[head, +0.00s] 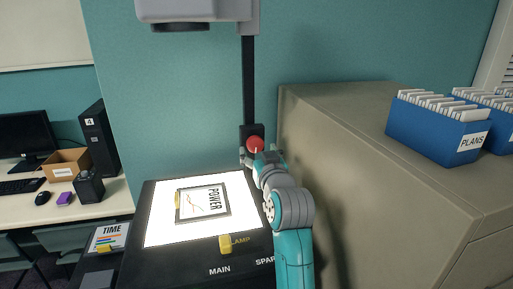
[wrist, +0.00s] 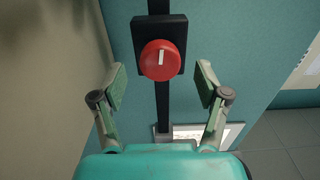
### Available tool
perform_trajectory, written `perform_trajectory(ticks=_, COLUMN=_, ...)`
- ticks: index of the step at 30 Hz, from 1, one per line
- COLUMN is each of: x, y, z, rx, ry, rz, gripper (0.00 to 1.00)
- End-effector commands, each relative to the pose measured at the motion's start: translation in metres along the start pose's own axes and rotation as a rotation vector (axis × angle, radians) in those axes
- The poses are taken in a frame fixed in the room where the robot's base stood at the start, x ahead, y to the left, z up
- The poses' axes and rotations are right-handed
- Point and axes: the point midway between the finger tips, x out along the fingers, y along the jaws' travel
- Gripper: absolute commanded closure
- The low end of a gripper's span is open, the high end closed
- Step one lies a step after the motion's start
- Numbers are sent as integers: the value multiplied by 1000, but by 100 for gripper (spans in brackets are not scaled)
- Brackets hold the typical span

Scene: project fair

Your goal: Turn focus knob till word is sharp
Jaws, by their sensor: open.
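The red focus knob (head: 255,144) sits on a black block on the projector's upright post (head: 248,85). In the wrist view the knob (wrist: 153,66) faces me, with a white mark pointing nearly straight up. My gripper (head: 256,160) is at the knob in the head view. In the wrist view my gripper (wrist: 161,86) is open, one finger on each side of the knob with gaps, apparently not touching it. A framed slide (head: 203,216) reading "POWER" lies on the lit stage (head: 160,232). The projected word is not in view.
The projector head (head: 195,10) hangs above the stage. A beige cabinet (head: 330,130) stands close to my arm's right, with blue file boxes (head: 430,138) on top. A yellow lamp switch (head: 225,244) is on the projector's front. A desk with a computer stands at left.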

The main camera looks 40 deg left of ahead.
Motion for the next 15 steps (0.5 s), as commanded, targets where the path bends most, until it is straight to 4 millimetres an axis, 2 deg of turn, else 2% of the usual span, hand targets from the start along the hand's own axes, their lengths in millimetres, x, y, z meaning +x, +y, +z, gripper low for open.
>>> perform_trajectory(ticks=6, x=23, y=0, z=-1, rx=0, ry=1, rz=0, gripper=26)
perform_trajectory(ticks=15, x=29, y=0, z=0, rx=0, ry=1, rz=0, gripper=26)
